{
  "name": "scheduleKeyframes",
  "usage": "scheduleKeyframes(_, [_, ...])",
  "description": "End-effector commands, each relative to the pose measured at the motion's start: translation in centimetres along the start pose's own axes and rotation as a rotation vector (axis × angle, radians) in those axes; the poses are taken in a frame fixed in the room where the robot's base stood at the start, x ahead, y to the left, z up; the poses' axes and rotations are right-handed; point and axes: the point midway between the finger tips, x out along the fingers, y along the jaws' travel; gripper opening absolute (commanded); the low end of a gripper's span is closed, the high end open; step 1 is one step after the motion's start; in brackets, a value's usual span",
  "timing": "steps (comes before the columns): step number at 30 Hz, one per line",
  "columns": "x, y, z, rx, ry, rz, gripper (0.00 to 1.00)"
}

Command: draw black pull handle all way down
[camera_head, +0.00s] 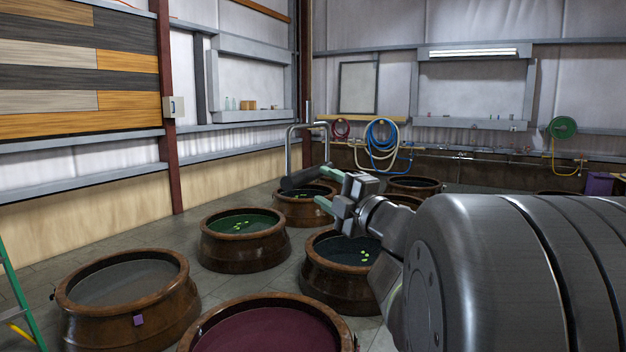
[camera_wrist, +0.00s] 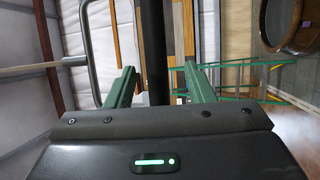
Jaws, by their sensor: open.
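The black pull handle (camera_head: 303,177) is a dark, thick bar at the lower end of a bent grey metal pipe (camera_head: 291,140), in the middle of the head view. In the wrist view the black handle (camera_wrist: 155,45) runs upright in the picture, between my fingers and partly hidden by the gripper body. My gripper (camera_head: 327,188) has green fingers and stands just right of the handle's end. In the wrist view my gripper (camera_wrist: 159,88) is open, with one finger on each side of the handle and gaps showing. I see no clear contact.
Several large brown sunken jars stand below: one with green liquid (camera_head: 245,252), one dark one (camera_head: 311,272) under my arm, a grey one (camera_head: 62,294) and a maroon one (camera_head: 189,343). A green ladder (camera_head: 15,285) is at far left. Coiled hoses (camera_head: 381,120) hang behind.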

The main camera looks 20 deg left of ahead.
Motion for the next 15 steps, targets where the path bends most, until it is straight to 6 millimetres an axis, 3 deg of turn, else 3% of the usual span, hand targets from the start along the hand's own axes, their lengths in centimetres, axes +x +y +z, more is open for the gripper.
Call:
scheduleKeyframes(6, [-3.7, 0.0, 0.1, 0.001, -0.004, 0.0, 0.49])
scheduleKeyframes(15, [-5.6, -0.1, 0.0, 0.001, -0.001, -0.001, 0.49])
